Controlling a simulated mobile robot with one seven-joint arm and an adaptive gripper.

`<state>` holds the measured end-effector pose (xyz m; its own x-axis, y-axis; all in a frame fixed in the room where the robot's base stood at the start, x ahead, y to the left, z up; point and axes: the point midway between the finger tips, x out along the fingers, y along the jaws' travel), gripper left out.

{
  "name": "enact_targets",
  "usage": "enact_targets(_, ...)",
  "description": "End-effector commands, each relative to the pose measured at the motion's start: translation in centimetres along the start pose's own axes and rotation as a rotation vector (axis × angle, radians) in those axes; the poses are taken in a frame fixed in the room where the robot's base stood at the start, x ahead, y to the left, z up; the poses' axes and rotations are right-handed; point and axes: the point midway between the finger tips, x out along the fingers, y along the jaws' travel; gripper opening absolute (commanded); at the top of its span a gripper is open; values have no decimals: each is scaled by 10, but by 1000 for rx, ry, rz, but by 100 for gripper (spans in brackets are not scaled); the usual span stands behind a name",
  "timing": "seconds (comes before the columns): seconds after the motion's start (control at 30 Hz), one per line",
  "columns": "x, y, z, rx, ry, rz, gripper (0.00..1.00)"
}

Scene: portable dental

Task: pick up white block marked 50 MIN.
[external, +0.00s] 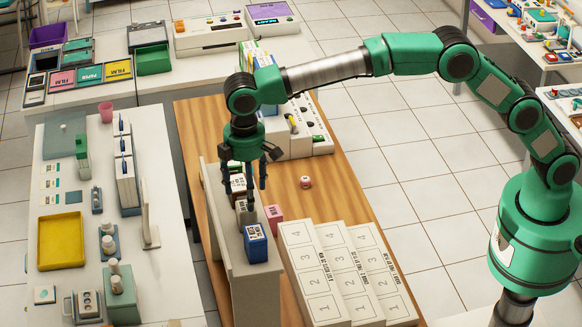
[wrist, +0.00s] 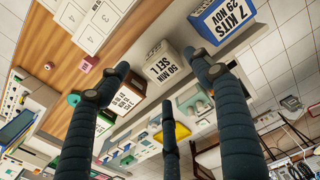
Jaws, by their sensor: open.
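The white block marked 50 MIN (wrist: 167,66) shows in the wrist view, between the left and right fingertips in the picture. In the external view the white block (external: 241,211) stands on the narrow shelf at the table's left side, partly hidden by a finger. My gripper (external: 250,192) points down over the row of blocks, with its fingers apart and nothing held. In the wrist view my gripper (wrist: 160,70) has its fingers spread around the white block's place in the picture. I cannot tell whether any finger touches it.
A blue block marked 7 KITS (external: 256,244) stands in front of the white one, a brown-and-white block (wrist: 124,101) behind. A pink block (external: 273,217) is to the right. White numbered boxes (external: 312,270) fill the front; the wooden table (external: 335,185) is mostly clear at right.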

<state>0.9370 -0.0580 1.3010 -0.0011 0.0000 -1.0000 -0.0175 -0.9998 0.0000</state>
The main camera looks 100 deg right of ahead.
Motion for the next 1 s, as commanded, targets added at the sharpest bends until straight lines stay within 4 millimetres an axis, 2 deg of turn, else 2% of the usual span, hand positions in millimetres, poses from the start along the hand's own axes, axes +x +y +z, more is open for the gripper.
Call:
enact_targets(0.47, 5, 0, 0, 0, 1, 0, 66)
enact_targets(0.9, 49, -3, 1, 0, -1, 0, 66)
enact_targets(1.0, 54, -3, 1, 0, 0, 0, 66)
